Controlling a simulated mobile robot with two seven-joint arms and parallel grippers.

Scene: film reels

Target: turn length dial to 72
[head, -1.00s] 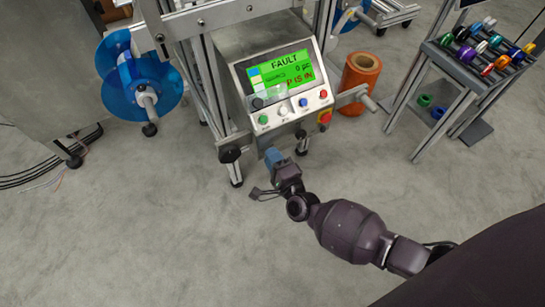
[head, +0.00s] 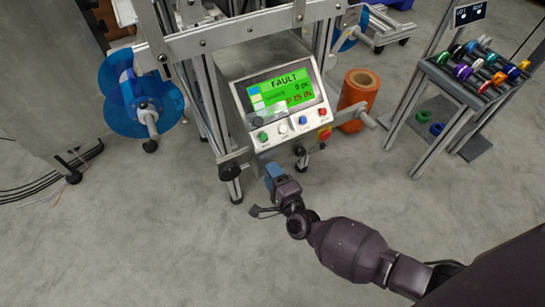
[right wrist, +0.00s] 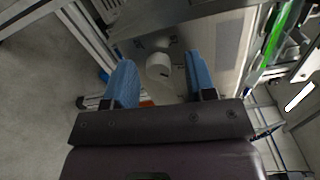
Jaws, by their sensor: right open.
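The control panel (head: 287,105) on the machine has a green screen (head: 284,88) reading "FAULT". A black knob (head: 257,121) and a white round control (head: 283,128) sit below the screen; no dial label or setting is readable. My right gripper (head: 272,172), with blue fingers, is open just below the panel's front. In the right wrist view, a white round knob (right wrist: 158,66) with a small dark mark shows beyond and between the open fingers (right wrist: 157,85). It appears apart from them. I cannot tell which panel control it is. My left gripper is out of view.
Green (head: 263,137), blue (head: 302,119) and red (head: 321,111) buttons and a red-yellow switch (head: 324,134) are close by. A frame leg with a black foot (head: 229,171) stands left of my gripper. An orange roll (head: 358,95) stands right. The front floor is clear.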

